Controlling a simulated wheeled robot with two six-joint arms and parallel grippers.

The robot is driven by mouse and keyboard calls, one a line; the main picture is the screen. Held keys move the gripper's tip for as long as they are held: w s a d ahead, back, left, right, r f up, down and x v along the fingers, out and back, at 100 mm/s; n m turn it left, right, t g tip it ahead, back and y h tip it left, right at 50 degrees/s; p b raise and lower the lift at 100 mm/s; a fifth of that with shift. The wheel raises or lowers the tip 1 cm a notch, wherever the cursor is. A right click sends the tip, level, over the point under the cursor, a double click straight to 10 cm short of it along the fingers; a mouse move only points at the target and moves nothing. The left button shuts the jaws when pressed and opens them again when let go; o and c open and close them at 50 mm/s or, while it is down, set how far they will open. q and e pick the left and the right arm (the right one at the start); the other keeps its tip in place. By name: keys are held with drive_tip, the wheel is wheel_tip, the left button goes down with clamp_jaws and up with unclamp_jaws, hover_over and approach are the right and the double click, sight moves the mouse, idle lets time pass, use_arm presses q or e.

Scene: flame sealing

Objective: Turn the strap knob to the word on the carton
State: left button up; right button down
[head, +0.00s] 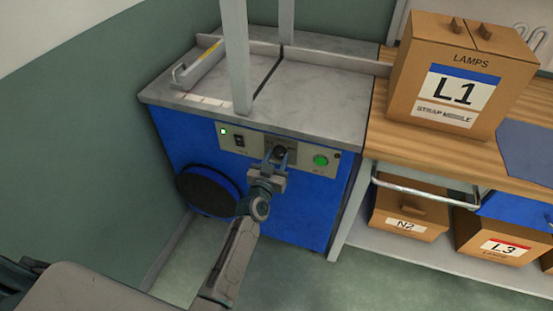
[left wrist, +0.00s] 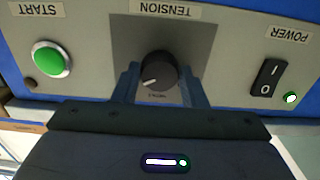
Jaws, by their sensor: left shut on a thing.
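The black tension knob (left wrist: 158,72) sits on the strapping machine's panel, between the two fingers of my left gripper (head: 280,157). The gripper is shut on the knob. In the left wrist view the panel is upside down; the knob's white pointer mark is at its lower left, and small print below the knob is too small to read surely. The carton (head: 460,75) stands on the wooden bench to the right. My right gripper is not in view.
The panel also has a lit green start button (left wrist: 50,60) and a black power switch (left wrist: 268,77) with a lit lamp. The blue machine (head: 295,205) has a grey top with an upright frame (head: 237,60). More cartons (head: 410,212) stand on the shelf below the bench.

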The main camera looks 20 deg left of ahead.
use_arm(q)
drive_tip(key=n, duration=0.4)
drive_tip(key=shift+n, duration=0.4)
drive_tip(key=n, duration=0.2)
drive_tip(key=shift+d+n, duration=0.1)
drive_tip(key=shift+n, duration=0.3)
drive_tip(key=n, duration=0.4)
drive_tip(key=shift+p, duration=0.3)
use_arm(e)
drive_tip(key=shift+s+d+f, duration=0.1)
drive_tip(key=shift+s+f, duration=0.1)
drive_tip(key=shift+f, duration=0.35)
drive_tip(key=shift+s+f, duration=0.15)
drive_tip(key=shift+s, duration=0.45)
use_arm(q)
drive_tip(key=o, duration=1)
drive_tip(key=shift+c, duration=0.2)
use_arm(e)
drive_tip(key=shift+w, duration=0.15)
